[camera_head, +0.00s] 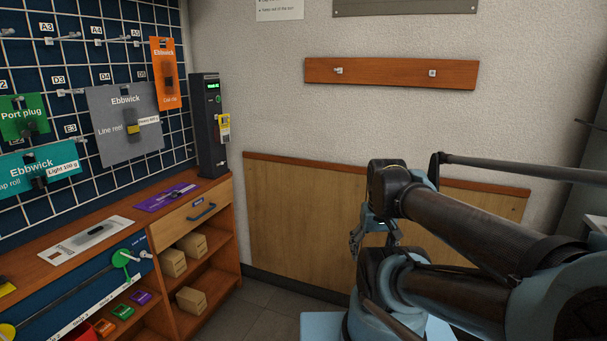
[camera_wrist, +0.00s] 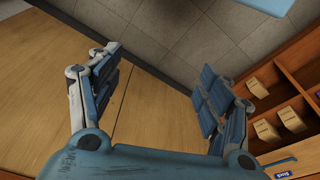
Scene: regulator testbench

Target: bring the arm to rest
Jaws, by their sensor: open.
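My gripper (camera_wrist: 160,85) is open and empty in the wrist view, with its two blue-grey padded fingers spread wide apart. Between and beyond the fingers are wood panelling and grey floor tiles. In the head view my dark arm is folded at the right, and my gripper (camera_head: 372,238) hangs near its left end, partly hidden by the arm links. It is in front of the wooden wall panel (camera_head: 300,210) and touches nothing that I can see.
At the left stands a wooden counter (camera_head: 60,262) with shelves holding cardboard boxes (camera_head: 190,244), below a blue pegboard (camera_head: 70,85) with hanging packages. A dark upright device (camera_head: 208,130) stands at the counter's far end. Floor between counter and arm is clear.

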